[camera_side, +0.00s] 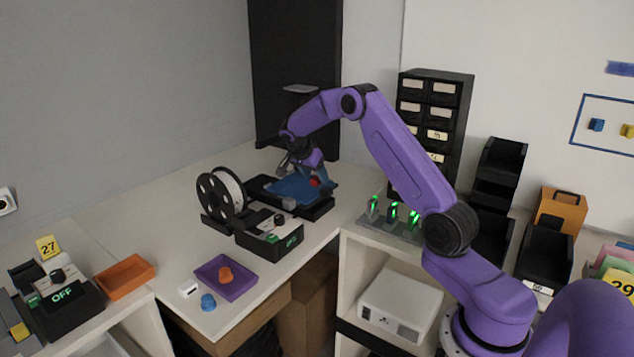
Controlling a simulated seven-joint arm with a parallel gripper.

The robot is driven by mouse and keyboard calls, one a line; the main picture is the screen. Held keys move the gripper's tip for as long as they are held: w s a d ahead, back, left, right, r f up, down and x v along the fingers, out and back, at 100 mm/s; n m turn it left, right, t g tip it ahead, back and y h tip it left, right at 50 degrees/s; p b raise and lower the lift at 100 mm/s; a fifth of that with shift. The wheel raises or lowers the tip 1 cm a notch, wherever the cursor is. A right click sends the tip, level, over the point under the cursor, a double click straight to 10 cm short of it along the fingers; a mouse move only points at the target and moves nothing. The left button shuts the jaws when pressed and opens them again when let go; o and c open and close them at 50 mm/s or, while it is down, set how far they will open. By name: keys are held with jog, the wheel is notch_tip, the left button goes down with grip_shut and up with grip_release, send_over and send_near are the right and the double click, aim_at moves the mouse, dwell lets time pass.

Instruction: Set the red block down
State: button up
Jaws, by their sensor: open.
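The red block (315,182) is small and shows at the right part of a blue surface (290,191) on a black base (318,211), at the back of the white table. My gripper (300,170) is just above and to the left of the red block, pointing down. Its jaws are open. Part of the block is hidden near the gripper, and I cannot tell whether a finger touches it.
A filament spool (222,192) and a black box with a green display (268,238) stand left and in front. A purple tray (240,288) holds an orange piece. A blue piece (208,302) lies beside it. Black drawers (462,105) stand behind my arm.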

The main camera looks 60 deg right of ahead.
jog(key=shift+d+f, duration=0.35)
jog(key=shift+f, duration=0.2)
grip_shut()
